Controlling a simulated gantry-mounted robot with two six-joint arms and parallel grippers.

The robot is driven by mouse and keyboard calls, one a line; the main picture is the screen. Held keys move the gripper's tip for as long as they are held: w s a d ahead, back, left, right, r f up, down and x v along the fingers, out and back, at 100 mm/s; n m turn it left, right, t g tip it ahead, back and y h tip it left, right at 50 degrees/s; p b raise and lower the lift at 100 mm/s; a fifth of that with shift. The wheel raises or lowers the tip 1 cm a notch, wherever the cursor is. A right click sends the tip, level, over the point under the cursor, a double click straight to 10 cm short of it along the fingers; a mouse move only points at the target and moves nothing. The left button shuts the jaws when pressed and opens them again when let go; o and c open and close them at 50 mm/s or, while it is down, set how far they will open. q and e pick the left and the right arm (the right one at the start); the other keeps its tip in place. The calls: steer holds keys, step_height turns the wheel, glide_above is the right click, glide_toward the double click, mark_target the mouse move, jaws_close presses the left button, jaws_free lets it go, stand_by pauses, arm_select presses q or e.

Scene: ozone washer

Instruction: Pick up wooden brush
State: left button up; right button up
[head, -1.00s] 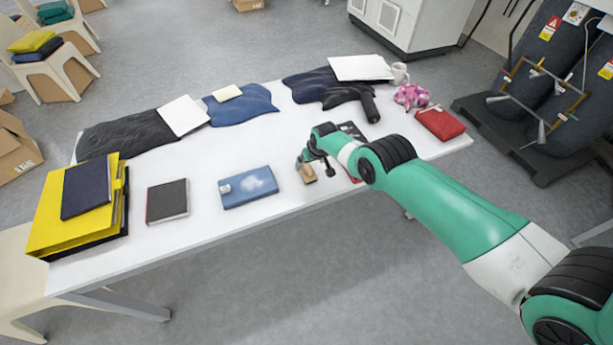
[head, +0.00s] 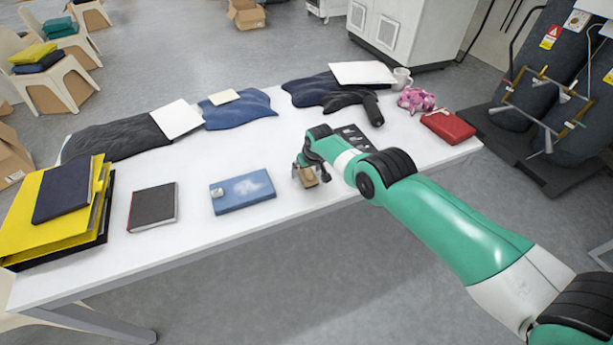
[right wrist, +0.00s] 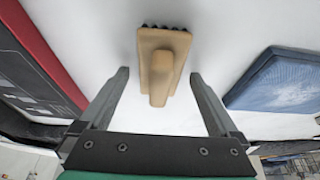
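The wooden brush (head: 309,177) lies on the white table near its front edge, to the right of the blue book. In the right wrist view the brush (right wrist: 160,62) shows its tan block, a raised handle and dark bristles at the far side. My right gripper (head: 306,166) is at the brush in the head view. In the right wrist view the gripper (right wrist: 157,80) is open, with one finger on each side of the brush's handle end and clear gaps to both. My left gripper is not in view.
A blue book (head: 242,192) lies left of the brush. A dark, red-edged item (right wrist: 40,60) lies on its other side. A black hair dryer (head: 370,105), a red pouch (head: 448,125) and a pink item (head: 416,100) lie farther back and right.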

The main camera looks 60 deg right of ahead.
steer(key=c, duration=1.4)
steer(key=shift+r+p, duration=0.7)
step_height(320, 180, up, 3)
steer(key=p, duration=0.3)
steer(key=s+a+r+p, duration=0.2)
steer(key=a+p, duration=0.2)
steer(key=p, duration=0.5)
steer(key=s+a+r+p, duration=0.2)
steer(key=a+r+p, duration=0.1)
steer(key=p, duration=0.7)
steer(key=s+a+r+p, duration=0.3)
steer(key=a+p, duration=0.2)
steer(key=p, duration=0.5)
steer(key=shift+s+r, duration=0.1)
steer(key=shift+r, duration=0.15)
